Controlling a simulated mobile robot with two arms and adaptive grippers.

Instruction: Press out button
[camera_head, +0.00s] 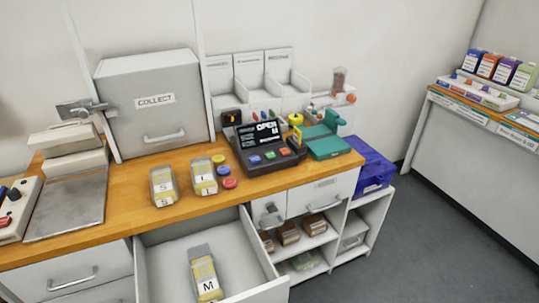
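A black console (265,147) stands on the wooden counter right of centre. Its screen (258,131) reads "OPEN" in its top line; the smaller text is too small to read. Blue (254,160), green (270,155) and orange-red (285,151) buttons sit in a row on its sloped front. Their labels are not legible, so I cannot tell which one is the out button. Neither of my grippers is in view, and nothing touches the console.
Labelled packs (163,185) and yellow, blue and red round pieces (229,183) lie left of the console. A grey COLLECT box (155,100) stands behind them. A drawer (155,282) is open, holding a pack marked M (205,275). A green device (325,140) stands at right.

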